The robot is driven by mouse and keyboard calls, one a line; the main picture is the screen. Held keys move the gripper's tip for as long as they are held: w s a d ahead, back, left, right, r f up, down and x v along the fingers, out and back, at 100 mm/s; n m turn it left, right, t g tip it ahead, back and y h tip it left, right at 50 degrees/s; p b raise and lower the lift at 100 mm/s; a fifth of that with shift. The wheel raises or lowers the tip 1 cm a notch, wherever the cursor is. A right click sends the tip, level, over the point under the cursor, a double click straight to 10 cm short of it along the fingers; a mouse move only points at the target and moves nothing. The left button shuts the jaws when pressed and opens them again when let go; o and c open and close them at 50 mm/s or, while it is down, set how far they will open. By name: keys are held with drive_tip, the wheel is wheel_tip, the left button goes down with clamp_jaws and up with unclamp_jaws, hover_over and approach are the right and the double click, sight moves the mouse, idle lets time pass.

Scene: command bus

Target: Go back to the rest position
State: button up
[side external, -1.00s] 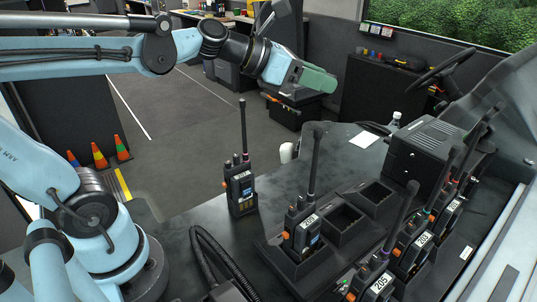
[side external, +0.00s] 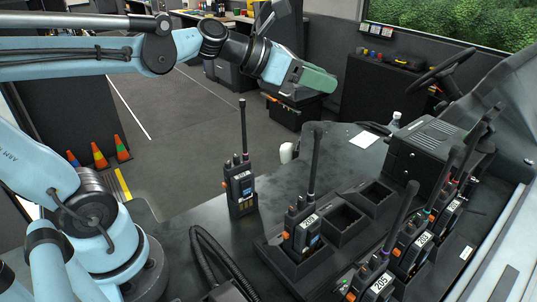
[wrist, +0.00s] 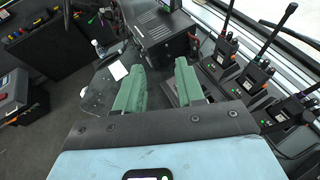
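My gripper (side external: 318,79) is raised well above the counter in the side view, with its green fingers pointing to the right. In the wrist view its two green fingers (wrist: 158,92) stand apart with nothing between them. A black radio (side external: 240,190) stands upright by itself on the dark counter, below and to the left of the gripper. Another radio (side external: 302,228) stands upright in the left slot of the charger (side external: 284,262). Two charger slots to its right are empty.
Several radios, such as one marked 205 (side external: 375,282), stand along the right side. A black box (side external: 428,150), a white cup (side external: 287,152), a bottle (side external: 395,121) and a white paper (side external: 364,139) are on the counter. The air around the gripper is clear.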

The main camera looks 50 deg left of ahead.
drive_tip(key=w+d+r, duration=0.2)
drive_tip(key=w+d, duration=0.3)
drive_tip(key=d, duration=0.5)
drive_tip(key=s+a+f, duration=0.3)
drive_tip(key=s+a, duration=1.1)
drive_tip(key=a, duration=0.3)
wheel_tip(320, 180, down, 6)
drive_tip(key=s+a, duration=0.1)
drive_tip(key=s, duration=0.2)
drive_tip(key=shift+a+f, duration=0.15)
drive_tip(key=shift+a, duration=0.15)
idle(0.4)
idle(1.3)
